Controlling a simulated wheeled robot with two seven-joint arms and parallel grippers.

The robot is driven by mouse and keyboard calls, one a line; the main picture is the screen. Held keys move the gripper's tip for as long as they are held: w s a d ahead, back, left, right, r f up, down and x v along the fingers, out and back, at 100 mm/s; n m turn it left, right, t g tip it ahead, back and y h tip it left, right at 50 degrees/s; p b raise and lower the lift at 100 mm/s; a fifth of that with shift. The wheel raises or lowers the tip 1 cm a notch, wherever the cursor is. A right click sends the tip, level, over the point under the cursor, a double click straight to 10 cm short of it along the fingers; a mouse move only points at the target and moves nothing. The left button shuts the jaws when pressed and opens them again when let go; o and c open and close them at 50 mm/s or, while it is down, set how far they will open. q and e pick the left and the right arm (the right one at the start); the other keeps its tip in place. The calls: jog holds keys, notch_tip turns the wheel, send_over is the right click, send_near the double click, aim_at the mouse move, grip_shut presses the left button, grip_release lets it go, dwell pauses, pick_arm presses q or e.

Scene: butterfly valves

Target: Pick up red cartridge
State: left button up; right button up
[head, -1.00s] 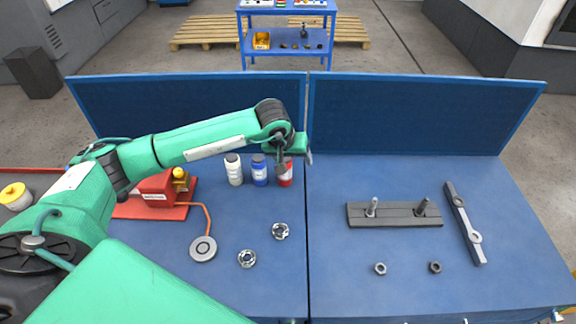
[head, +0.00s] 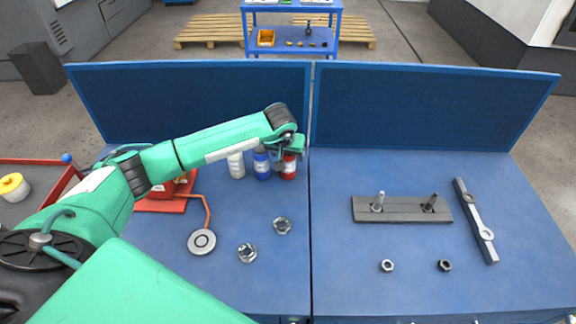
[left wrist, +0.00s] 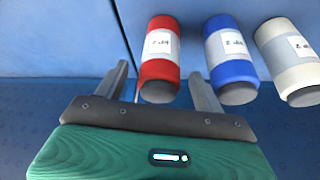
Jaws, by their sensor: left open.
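The red cartridge (head: 288,168) stands at the back of the left table, at the right end of a row of three; it has a white label. In the left wrist view the red cartridge (left wrist: 160,62) lies ahead of and between the fingers of my left gripper (left wrist: 162,88). The fingers are apart and do not visibly grip it. In the head view my left gripper (head: 287,157) is at the red cartridge's upper part and partly hides it. My right gripper is not in view.
A blue cartridge (head: 262,166) stands close beside the red one, with a white cartridge (head: 236,167) further left. A blue back panel (head: 190,100) rises behind them.

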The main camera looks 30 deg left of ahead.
pick_arm(q)
jog(key=x, duration=0.2)
jog(key=shift+w+f+b, duration=0.25)
jog(key=shift+b, duration=0.15)
jog(key=shift+s+r, duration=0.1)
jog(key=c, duration=1)
jog(key=shift+c, duration=0.9)
jog(key=shift+r, duration=0.1)
